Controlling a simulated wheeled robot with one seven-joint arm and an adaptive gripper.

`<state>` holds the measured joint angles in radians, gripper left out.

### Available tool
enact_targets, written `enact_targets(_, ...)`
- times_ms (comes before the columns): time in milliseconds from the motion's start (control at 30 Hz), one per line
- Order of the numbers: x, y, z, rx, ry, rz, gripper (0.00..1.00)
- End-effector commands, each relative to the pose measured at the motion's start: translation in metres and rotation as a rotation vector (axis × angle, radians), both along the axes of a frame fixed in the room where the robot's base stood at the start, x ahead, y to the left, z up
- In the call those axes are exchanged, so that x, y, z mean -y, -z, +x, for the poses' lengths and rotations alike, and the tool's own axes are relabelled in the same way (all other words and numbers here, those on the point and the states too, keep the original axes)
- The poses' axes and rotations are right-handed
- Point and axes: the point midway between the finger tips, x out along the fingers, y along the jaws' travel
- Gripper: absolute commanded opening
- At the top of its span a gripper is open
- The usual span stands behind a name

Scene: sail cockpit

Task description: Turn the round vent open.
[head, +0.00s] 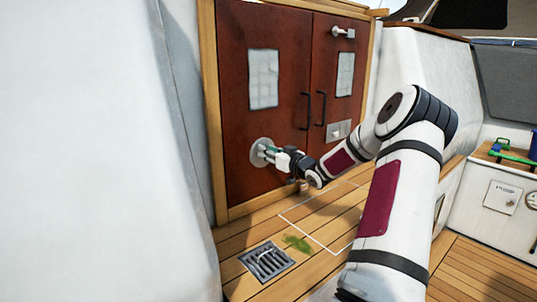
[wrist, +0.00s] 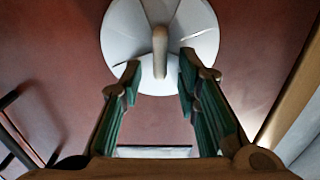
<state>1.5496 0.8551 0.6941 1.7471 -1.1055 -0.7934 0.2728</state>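The round vent is a pale disc with dark radial slots and a raised bar across its middle. It is on the lower part of the left red-brown door in the head view (head: 258,152), and fills the top centre of the wrist view (wrist: 130,30). My gripper (head: 270,151) is right in front of it. In the wrist view my gripper (wrist: 158,75) is open, its two green-padded fingers to the left and right of the bar's lower end. Gaps show between the bar and both fingers. Whether the fingertips touch the disc I cannot tell.
The left door (head: 235,90) and right door (head: 335,55) have dark handles, pale panels and a latch (head: 343,32) at the top right. A floor grate (head: 266,261) and a green patch (head: 297,243) are on the planks. A white wall stands close on the left.

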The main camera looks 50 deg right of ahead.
Motion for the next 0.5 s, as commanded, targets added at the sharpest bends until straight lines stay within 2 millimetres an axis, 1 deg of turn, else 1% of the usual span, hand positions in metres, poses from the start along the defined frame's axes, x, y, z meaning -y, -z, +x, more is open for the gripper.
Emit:
enact_targets(267, 0.0005, -0.0004, 0.0017, 0.0, 0.0, 0.0, 0.3)
enact_targets(300, 0.0005, -0.0003, 0.0017, 0.0, 0.0, 0.0, 0.25)
enact_targets(367, 0.0005, -0.0003, 0.0017, 0.0, 0.0, 0.0, 0.12)
enact_targets(400, 0.0005, -0.0003, 0.0016, 0.0, 0.0, 0.0, 0.03)
enact_targets(433, 0.0005, -0.0003, 0.0016, 0.0, 0.0, 0.0, 0.0)
enact_targets(500, 0.0005, -0.0003, 0.0016, 0.0, 0.0, 0.0, 0.0)
